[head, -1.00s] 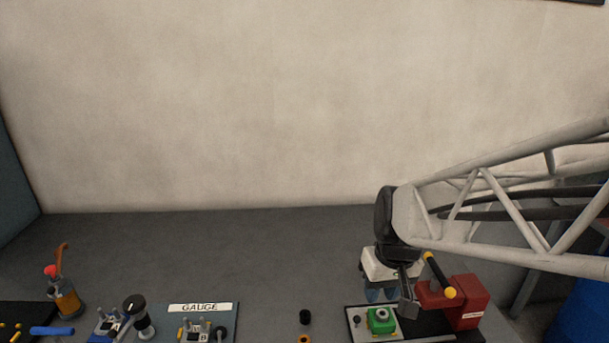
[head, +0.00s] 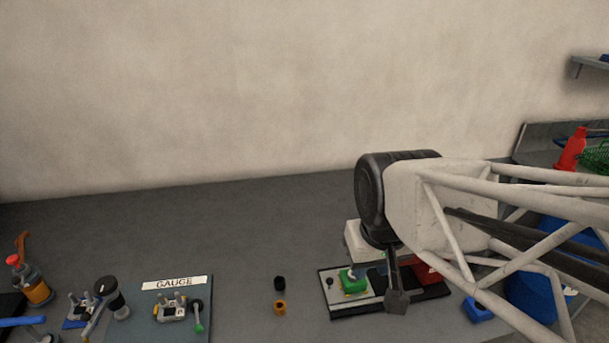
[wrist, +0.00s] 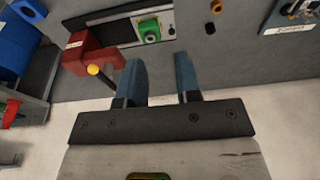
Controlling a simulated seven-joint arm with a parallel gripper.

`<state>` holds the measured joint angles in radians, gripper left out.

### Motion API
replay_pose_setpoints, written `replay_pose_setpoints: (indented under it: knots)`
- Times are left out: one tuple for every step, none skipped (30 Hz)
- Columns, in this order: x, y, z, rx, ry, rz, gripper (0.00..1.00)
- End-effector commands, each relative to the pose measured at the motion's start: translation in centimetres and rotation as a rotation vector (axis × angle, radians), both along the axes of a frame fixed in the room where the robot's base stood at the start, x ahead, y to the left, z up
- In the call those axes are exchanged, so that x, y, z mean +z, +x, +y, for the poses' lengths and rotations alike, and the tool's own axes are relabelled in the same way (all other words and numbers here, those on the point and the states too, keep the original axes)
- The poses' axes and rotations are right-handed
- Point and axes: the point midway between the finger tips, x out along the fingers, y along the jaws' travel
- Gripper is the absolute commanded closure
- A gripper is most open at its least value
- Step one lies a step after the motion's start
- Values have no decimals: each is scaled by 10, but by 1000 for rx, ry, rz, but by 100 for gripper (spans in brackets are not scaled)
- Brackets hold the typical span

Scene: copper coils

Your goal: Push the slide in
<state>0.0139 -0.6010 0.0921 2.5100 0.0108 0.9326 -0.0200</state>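A green block (head: 353,281) with a round grey top sits on a pale plate (head: 325,290) with a dark border. A red block (head: 428,271) stands to its right, partly hidden by my arm. In the wrist view the green block (wrist: 149,30) lies beyond the fingers, and the red block (wrist: 90,50) with its yellow-knobbed handle (wrist: 93,69) is to the left. No part is clearly marked as the slide. My gripper (wrist: 159,60) is open, its two blue fingers apart with nothing between them. In the head view my arm hides most of the fingers.
A black ring (head: 279,283) and an orange ring (head: 280,307) lie left of the plate. A gauge board (head: 145,310) is farther left. A blue block (head: 480,308) is at the right. The bench behind is clear.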

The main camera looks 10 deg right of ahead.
Motion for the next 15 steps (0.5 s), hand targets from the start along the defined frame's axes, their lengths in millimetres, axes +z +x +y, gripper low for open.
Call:
replay_pose_setpoints:
  knots:
    - [2,-3,0,-3,-3,-7,69]
    - [3,-5,0,-5,-4,-10,69]
    - [4,-7,-1,-9,-6,-13,69]
    - [5,-8,-1,-11,-7,-15,69]
    - [5,-10,-1,-13,-7,-16,69]
    - [5,-11,-1,-15,-8,-18,69]
    - [6,-12,-1,-16,-9,-19,69]
    - [6,-12,-1,-17,-10,-20,69]
    - [6,-13,-1,-18,-9,-20,69]
    - [6,-13,-1,-19,-10,-21,69]
    - [6,-14,-1,-20,-10,-21,69]
    - [6,-14,-1,-20,-10,-21,69]
    - [6,-14,-1,-20,-10,-21,69]
    - [6,-14,-1,-20,-10,-21,69]
    - [6,-14,-1,-20,-10,-21,69]
